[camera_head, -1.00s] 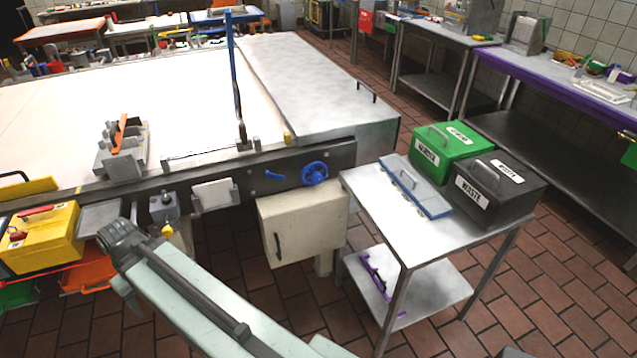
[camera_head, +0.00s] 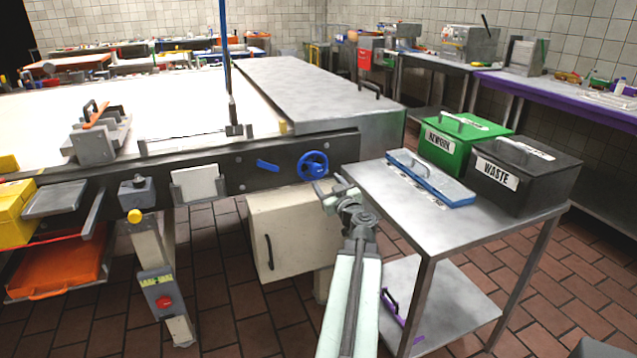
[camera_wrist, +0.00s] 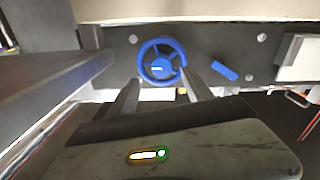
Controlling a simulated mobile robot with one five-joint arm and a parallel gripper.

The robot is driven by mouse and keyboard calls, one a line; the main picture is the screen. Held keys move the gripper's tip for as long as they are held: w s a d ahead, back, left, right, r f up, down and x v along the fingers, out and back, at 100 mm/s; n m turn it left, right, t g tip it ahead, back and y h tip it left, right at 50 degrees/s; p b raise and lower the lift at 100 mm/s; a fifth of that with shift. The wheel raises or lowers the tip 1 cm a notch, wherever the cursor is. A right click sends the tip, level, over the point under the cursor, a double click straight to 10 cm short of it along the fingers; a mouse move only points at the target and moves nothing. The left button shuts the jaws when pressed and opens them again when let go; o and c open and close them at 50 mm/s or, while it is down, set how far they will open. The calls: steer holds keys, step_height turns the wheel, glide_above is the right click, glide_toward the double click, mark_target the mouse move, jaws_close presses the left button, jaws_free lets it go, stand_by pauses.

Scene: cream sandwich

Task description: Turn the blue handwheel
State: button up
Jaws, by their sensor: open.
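The blue handwheel (camera_head: 323,158) is mounted on the dark front rail of the machine table, near its right end. It also shows in the wrist view (camera_wrist: 144,58), with its rim, hub and a white mark. My gripper (camera_head: 331,186) is open and empty, just below and in front of the wheel. In the wrist view my gripper (camera_wrist: 159,76) has its two fingers spread toward the wheel. The right finger overlaps the wheel's rim there; I cannot tell whether it touches.
A blue lever (camera_head: 267,165) sits left of the wheel on the rail. A cream cabinet (camera_head: 290,235) hangs below. A metal cart (camera_head: 455,227) with a green box (camera_head: 462,142) and a black waste box (camera_head: 520,178) stands close on the right.

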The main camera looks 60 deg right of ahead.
mark_target(317, 172)
steer(key=x, duration=0.8)
steer(key=shift+a, duration=0.2)
jaws_close()
steer(key=shift+m, duration=0.4)
